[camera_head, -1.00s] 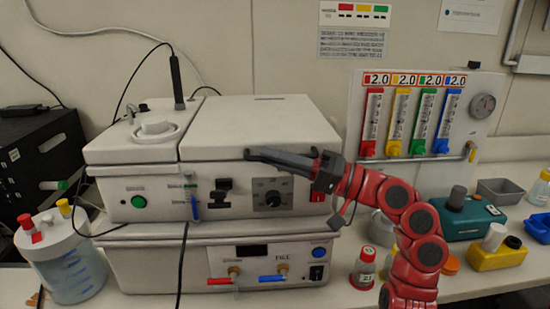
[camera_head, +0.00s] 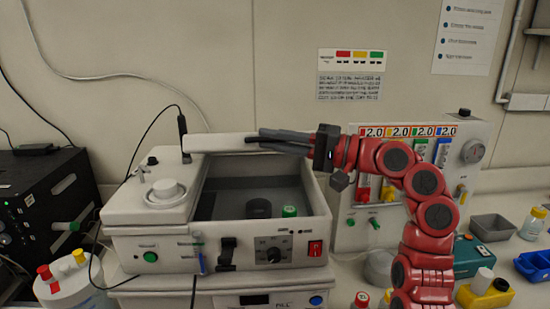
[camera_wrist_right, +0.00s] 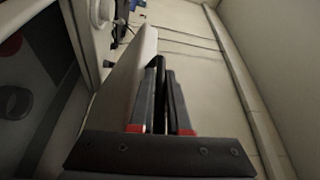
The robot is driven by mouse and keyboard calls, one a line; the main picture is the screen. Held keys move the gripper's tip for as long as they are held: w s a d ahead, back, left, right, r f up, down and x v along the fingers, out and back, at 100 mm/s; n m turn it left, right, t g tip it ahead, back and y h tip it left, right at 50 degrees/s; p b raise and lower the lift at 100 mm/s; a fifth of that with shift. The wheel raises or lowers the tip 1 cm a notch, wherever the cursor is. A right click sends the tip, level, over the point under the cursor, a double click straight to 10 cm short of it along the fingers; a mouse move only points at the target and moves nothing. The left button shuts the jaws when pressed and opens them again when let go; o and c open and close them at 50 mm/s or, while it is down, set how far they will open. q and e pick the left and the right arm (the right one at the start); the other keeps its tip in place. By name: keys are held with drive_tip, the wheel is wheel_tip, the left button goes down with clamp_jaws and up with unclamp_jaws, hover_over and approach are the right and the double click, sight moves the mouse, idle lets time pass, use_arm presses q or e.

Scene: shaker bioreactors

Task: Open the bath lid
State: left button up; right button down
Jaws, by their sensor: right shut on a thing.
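The white bath lid (camera_head: 222,143) is raised at the back of the shaker bath (camera_head: 135,212), seen nearly edge-on in the head view. The bath's basin (camera_head: 228,205) is open to view, with a green-capped item (camera_head: 289,211) and a dark round ring inside. My right gripper (camera_head: 262,138) is at the lid's front edge, shut on a dark part there that I take for the lid handle. In the right wrist view the lid (camera_wrist_right: 137,70) is a pale slab beside the fingers (camera_wrist_right: 160,100). My left gripper is not in view.
A panel with several coloured flow tubes (camera_head: 444,152) stands right of the bath, behind my right arm. A white jar (camera_head: 75,285) stands at front left beside a black box (camera_head: 35,200). Bottles and trays (camera_head: 492,228) sit at right.

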drive_tip(key=shift+m+h, duration=0.3)
drive_tip(key=shift+m, duration=0.5)
drive_tip(key=w+r+p, duration=0.1)
drive_tip(key=r, duration=0.1)
drive_tip(key=w+r+p, duration=0.1)
drive_tip(key=r, duration=0.1)
drive_tip(key=w+r+p, duration=0.1)
drive_tip(key=r, duration=0.1)
drive_tip(key=shift+w, duration=0.1)
drive_tip(key=shift+w+r+m+p, duration=0.3)
drive_tip(key=shift+w+r+p, duration=0.3)
drive_tip(key=shift+w+r, duration=0.1)
drive_tip(key=shift+f, duration=0.1)
